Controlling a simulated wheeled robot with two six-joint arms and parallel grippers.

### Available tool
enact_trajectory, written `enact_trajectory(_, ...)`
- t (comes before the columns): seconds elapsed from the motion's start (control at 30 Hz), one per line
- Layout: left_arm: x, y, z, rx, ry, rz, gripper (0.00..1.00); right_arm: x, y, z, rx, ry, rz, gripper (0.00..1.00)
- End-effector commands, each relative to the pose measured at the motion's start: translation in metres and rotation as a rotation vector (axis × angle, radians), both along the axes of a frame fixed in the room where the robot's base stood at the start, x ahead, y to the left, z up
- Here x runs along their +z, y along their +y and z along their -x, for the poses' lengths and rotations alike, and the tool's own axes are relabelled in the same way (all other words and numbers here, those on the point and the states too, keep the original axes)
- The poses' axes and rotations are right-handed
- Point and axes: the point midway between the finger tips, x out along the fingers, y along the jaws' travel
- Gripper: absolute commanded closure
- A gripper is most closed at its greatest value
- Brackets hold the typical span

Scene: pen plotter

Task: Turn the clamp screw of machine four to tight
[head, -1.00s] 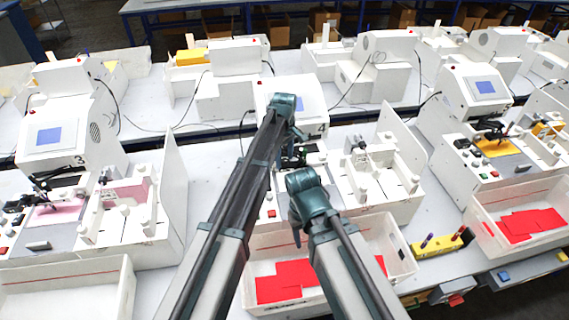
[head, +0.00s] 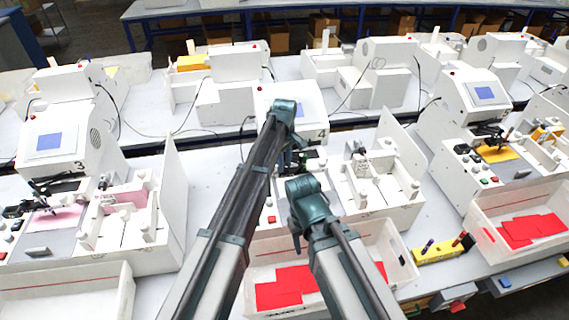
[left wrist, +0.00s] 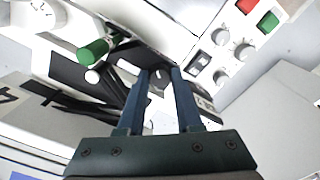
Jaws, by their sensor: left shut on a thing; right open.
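Machine four (head: 300,96), a white pen plotter with a screen and a "4" on its front, stands mid-picture in the head view, partly hidden by my arms. My left gripper (head: 297,160) points down at its pen carriage. In the left wrist view, my left gripper (left wrist: 161,74) is shut on the clamp screw (left wrist: 158,86), a small pale knob mostly hidden between the fingers. A green pen (left wrist: 93,51) sits beside it on the black carriage. I cannot make out the screw's angle. My right gripper (head: 297,236) is open and low, in front of machine four, largely hidden by its wrist.
Knobs and a red and a green button (left wrist: 268,21) are close to the left gripper. A white bin (head: 400,262) with red sheets stands in front. Machine three (head: 55,140) is on the left, another plotter (head: 470,95) on the right. A yellow pen holder (head: 436,250) lies right of the bin.

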Motion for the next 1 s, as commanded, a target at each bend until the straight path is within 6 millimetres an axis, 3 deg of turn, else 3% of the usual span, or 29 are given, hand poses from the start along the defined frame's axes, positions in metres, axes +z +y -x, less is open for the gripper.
enact_trajectory(0.27,-0.0001,0.0001,0.0002,-0.167,0.0,0.0,1.0,-0.0001,0.0,0.0,0.0,0.0,0.0,0.48)
enact_trajectory(1.0,-0.0001,0.0005,0.0004,-0.867,0.0,0.0,1.0,-0.0001,0.0,0.0,0.0,0.0,0.0,0.48)
